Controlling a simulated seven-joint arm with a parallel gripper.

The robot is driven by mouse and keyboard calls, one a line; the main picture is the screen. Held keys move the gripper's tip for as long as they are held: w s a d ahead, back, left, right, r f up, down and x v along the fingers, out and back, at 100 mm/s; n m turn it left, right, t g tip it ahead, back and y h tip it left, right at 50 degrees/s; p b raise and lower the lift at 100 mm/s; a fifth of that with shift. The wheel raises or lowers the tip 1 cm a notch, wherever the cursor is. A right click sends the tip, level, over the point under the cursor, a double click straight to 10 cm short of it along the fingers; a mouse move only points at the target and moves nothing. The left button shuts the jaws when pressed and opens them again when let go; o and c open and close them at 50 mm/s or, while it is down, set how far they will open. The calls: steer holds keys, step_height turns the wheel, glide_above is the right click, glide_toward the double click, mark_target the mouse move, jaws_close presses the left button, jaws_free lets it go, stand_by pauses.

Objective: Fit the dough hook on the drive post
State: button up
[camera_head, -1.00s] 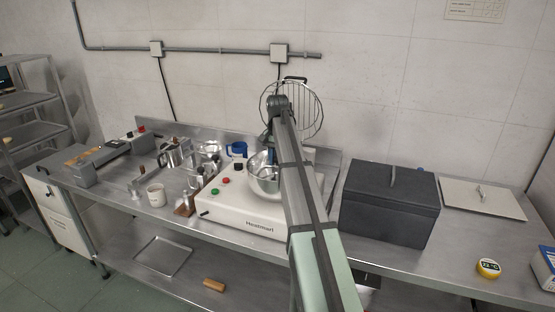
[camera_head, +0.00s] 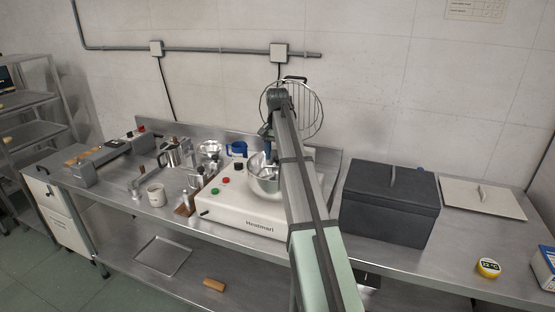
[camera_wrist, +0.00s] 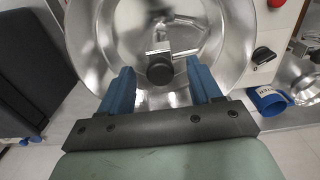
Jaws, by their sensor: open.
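A shiny metal bowl (camera_head: 264,182) sits on the white mixer base (camera_head: 238,217), and the bowl fills the upper wrist view (camera_wrist: 228,35). Inside it, a metal piece with a round black end (camera_wrist: 159,70), which looks like the dough hook, stands at the middle. I cannot tell whether it sits on the drive post; the post is hidden. My gripper (camera_wrist: 158,76) is over the bowl with its blue fingers apart, one on each side of the black end. No finger visibly touches it. In the head view my arm covers part of the bowl.
A dark lidded box (camera_head: 390,205) stands right of the mixer, with a flat pale panel (camera_head: 482,198) beyond it. A blue jug (camera_head: 238,149), metal pots (camera_head: 173,153) and a white mug (camera_head: 156,195) stand to the left. A wire guard (camera_head: 303,105) rises behind.

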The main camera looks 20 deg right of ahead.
step_height(320, 180, up, 12)
stand_by(0.4)
steer(key=shift+f, duration=0.15)
